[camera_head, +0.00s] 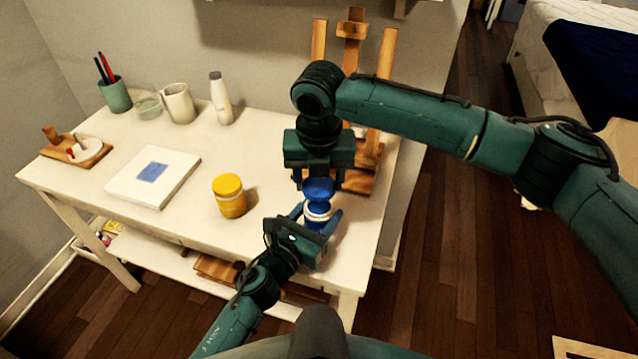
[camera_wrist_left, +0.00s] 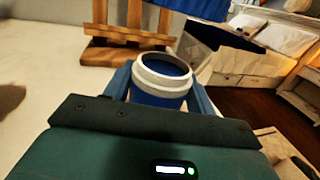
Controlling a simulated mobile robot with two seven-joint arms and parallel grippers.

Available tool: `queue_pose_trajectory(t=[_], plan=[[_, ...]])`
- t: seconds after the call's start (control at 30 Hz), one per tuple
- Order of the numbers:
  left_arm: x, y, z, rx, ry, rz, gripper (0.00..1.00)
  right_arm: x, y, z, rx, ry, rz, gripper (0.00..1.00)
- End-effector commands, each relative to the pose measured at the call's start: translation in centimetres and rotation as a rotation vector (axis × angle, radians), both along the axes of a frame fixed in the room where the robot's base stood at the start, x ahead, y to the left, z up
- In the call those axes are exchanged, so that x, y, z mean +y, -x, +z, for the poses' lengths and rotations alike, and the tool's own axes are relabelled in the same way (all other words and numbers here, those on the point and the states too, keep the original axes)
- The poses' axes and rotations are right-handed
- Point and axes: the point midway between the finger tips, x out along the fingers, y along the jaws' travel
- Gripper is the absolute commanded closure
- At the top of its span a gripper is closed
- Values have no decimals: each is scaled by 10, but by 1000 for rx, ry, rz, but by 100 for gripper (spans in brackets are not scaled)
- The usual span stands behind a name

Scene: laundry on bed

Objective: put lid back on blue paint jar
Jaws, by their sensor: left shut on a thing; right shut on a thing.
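The blue paint jar (camera_head: 317,222) stands near the table's right front edge, its white rim up. In the left wrist view the jar (camera_wrist_left: 157,98) is open, with dark blue paint inside the rim. My left gripper (camera_head: 315,226) is shut on the jar, one finger on each side. My right gripper (camera_head: 318,181) points down from above and is shut on the blue lid (camera_head: 318,190). The lid is just above the jar in the head view. A bright blue part, probably the lid (camera_wrist_left: 200,8), shows at the top of the left wrist view, apart from the rim.
A yellow jar (camera_head: 230,196) and a canvas (camera_head: 153,178) with a blue square are left of the jar. A wooden easel (camera_head: 374,150) stands close behind. A white bottle (camera_head: 220,98), a mug (camera_head: 179,104) and a pen cup (camera_head: 115,95) stand at the back.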

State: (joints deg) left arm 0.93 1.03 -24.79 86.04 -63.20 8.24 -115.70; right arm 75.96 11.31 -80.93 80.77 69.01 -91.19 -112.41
Motion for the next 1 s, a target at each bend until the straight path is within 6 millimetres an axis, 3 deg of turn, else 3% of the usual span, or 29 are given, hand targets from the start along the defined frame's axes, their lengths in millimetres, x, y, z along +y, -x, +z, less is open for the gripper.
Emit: queue_pose_trajectory(t=[0.17, 0.67, 1.0], plan=[[0, 0, 0, 0, -1, 0, 86, 0, 0, -21, -1, 0, -1, 70], [0, 0, -1, 0, -1, 1, 86, 0, 0, -21, -2, 0, 0, 70], [0, 0, -1, 0, -1, 1, 86, 0, 0, -38, 0, 1, 2, 70]])
